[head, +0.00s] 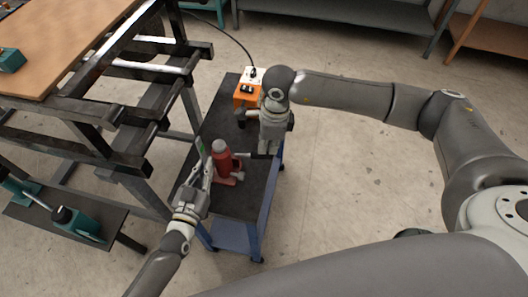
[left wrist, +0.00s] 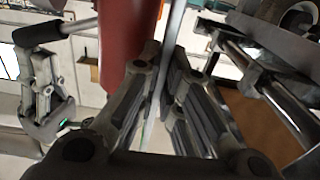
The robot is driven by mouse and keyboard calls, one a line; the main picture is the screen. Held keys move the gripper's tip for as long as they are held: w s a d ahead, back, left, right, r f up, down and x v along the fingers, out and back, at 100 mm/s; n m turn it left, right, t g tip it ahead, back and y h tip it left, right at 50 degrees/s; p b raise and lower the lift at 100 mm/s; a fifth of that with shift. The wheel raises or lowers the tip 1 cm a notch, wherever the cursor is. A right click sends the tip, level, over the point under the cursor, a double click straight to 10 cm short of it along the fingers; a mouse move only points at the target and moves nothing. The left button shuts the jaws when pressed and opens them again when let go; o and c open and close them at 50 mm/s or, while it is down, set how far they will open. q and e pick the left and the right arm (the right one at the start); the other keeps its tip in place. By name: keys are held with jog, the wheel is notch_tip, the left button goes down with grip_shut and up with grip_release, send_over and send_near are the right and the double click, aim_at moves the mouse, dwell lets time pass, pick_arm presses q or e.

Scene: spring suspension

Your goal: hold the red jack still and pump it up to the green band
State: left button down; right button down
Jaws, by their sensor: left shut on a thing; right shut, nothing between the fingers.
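The red jack (head: 226,160) stands upright on the dark top of a small cart. In the left wrist view its red body (left wrist: 127,45) rises just left of my fingers. A thin upright strip (left wrist: 172,45) stands beside it; a green band (head: 200,147) shows there in the head view. My left gripper (head: 207,168) is shut on this strip, also in the left wrist view (left wrist: 165,85). My right gripper (head: 264,154) is shut and empty by the handle's end; contact is unclear.
The cart (head: 240,206) has a narrow dark top. An orange box (head: 247,92) with a cable stands at its back. A dark metal frame (head: 130,150) stands close on the left. Floor to the right is clear.

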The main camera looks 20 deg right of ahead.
jog(key=shift+a+f, duration=0.15)
jog(key=shift+a, duration=0.15)
jog(key=shift+f, duration=2.2)
jog(key=shift+d, duration=0.1)
jog(key=shift+s+d+r, duration=0.15)
jog(key=shift+d, duration=0.35)
jog(key=shift+s+d+r, duration=0.15)
jog(key=shift+d, duration=0.35)
jog(key=shift+s+d+r, duration=0.15)
jog(key=shift+d, duration=0.35)
notch_tip(320, 180, up, 12)
send_over(267, 153)
jog(key=s+d, duration=0.1)
jog(key=d, duration=0.3)
jog(key=shift+r, duration=0.1)
